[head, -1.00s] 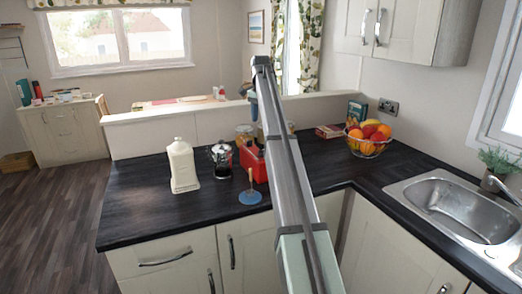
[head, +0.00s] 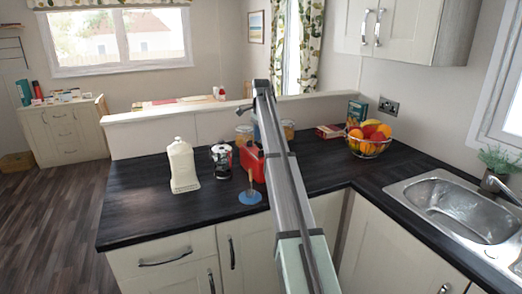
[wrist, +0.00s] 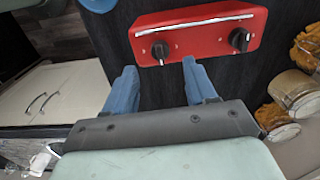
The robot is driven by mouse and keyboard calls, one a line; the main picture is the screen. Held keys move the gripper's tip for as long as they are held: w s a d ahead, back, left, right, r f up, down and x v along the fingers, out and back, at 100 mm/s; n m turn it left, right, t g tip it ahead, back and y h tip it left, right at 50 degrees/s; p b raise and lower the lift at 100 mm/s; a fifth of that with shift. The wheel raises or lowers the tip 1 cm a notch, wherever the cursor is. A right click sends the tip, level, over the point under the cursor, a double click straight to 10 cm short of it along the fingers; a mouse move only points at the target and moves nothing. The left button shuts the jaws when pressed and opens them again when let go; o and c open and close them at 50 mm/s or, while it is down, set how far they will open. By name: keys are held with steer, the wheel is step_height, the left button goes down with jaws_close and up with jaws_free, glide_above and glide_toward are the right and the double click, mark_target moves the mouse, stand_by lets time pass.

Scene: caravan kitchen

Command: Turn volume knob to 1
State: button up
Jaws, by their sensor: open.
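A red radio (wrist: 198,35) stands on the dark worktop. In the wrist view its face carries two black knobs, a left one (wrist: 160,50) and a right one (wrist: 239,40). I cannot tell from labels which is the volume knob. My gripper (wrist: 158,68) is open, with its blue fingers pointing at the radio. The left knob lies just beyond and between the fingertips, apparently untouched. The right knob is clear of the right finger. In the head view the radio (head: 250,163) is partly hidden by my arm, and my gripper is mostly hidden.
A fruit bowl (head: 369,147) and sink (head: 448,206) lie farther right.

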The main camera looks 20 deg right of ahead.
mark_target(261, 153)
steer(key=shift+f, duration=2.7)
steer(key=shift+c, duration=0.3)
jaws_close()
